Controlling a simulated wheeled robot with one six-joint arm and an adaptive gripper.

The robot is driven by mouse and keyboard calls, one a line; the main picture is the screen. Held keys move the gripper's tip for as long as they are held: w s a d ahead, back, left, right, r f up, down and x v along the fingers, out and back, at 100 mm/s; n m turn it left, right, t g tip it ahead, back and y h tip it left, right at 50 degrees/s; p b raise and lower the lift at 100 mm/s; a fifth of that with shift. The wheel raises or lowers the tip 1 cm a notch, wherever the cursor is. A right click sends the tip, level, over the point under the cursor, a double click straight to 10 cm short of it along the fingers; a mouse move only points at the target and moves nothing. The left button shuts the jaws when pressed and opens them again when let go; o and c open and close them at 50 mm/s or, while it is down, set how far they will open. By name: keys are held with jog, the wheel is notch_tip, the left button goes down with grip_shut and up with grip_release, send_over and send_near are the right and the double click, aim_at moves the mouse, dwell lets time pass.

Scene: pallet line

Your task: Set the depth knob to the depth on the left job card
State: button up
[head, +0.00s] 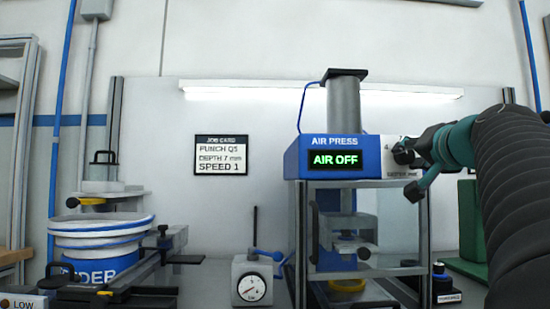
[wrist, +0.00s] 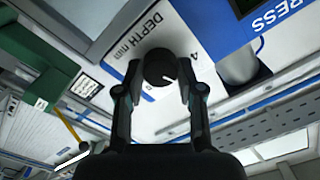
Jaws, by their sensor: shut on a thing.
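The job card (head: 221,155) hangs on the wall left of the air press and reads PUNCH Q5, DEPTH 7 mm, SPEED 1. The black depth knob (wrist: 159,68) sits on the press's white panel marked DEPTH mm (wrist: 142,38). Its white pointer line points toward the lower right in the wrist view. A 4 shows on the scale to its right, and another digit below it is partly hidden and unclear. My gripper (wrist: 160,85) is shut on the knob, one finger on each side. In the head view my gripper (head: 410,172) partly covers the panel.
The blue air press (head: 312,147) has a display reading AIR OFF. A dial gauge (head: 252,288) stands left of its frame, and a green box (head: 470,220) to its right. A small card (wrist: 86,87) in the wrist view is unreadable.

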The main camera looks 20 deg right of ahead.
jog(key=shift+m+p, duration=0.35)
jog(key=shift+m, duration=1.55)
jog(key=o, duration=1.1)
jog(key=shift+o, duration=0.2)
jog(key=v, duration=0.7)
jog(key=shift+s, duration=0.25)
